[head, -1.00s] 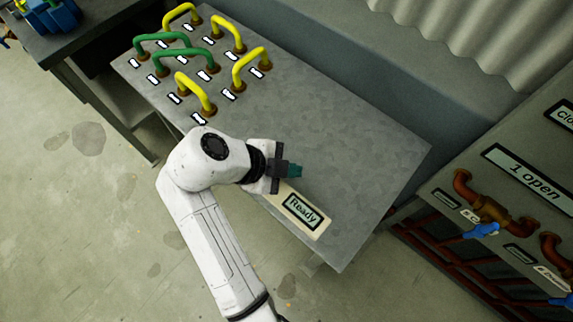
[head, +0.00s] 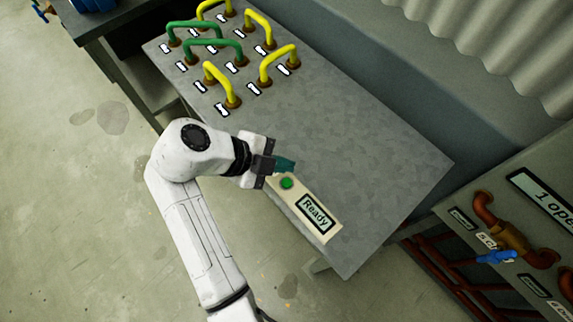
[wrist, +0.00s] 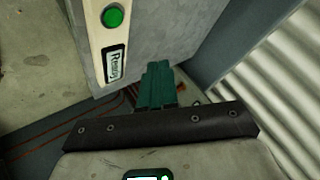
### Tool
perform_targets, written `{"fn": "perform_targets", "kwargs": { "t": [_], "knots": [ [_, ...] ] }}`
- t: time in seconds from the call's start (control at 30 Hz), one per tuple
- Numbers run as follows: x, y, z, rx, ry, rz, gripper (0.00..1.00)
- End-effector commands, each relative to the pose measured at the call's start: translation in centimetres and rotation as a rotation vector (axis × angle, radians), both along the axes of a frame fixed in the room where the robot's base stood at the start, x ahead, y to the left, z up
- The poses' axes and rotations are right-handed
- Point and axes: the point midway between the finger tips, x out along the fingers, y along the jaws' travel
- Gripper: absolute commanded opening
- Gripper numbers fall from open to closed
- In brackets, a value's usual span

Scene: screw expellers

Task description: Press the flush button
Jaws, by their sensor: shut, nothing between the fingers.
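The green flush button (head: 286,183) is a round button on a cream panel (head: 335,231) with a small display reading "Ready" (head: 316,212). The panel lies along the near edge of the grey metal table. In the head view, my gripper (head: 288,165) is just beyond the button towards the table's middle, close to it. Its teal fingers are together and hold nothing. In the wrist view, the button (wrist: 113,17) shows at the upper left, apart from the shut fingers (wrist: 158,84). Whether the fingertips touch anything cannot be told.
Several yellow and green pipe loops (head: 222,82) with white labels stand on the far left of the table (head: 370,150). A second panel with brown pipes and a blue valve handle (head: 497,257) is at the right. The table's middle is bare.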

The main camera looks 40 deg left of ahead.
Motion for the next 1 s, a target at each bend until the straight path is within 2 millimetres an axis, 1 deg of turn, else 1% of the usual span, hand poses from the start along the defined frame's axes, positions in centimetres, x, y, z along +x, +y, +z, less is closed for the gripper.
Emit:
{"fn": "perform_targets", "kwargs": {
  "t": [0.03,0.33,0.43,0.6,1.0],
  "knots": [
    [0.0,0.0,-1.0,-0.001,0.001,0.001,0.0],
    [0.0,0.0,-5.3,0.0,0.001,0.001,0.0],
    [0.0,0.0,-6.3,0.001,0.0,0.001,0.0],
    [0.0,0.0,-6.9,0.001,0.0,0.001,0.0],
    [0.0,0.0,-6.8,0.001,0.0,0.001,0.0]
  ]
}}
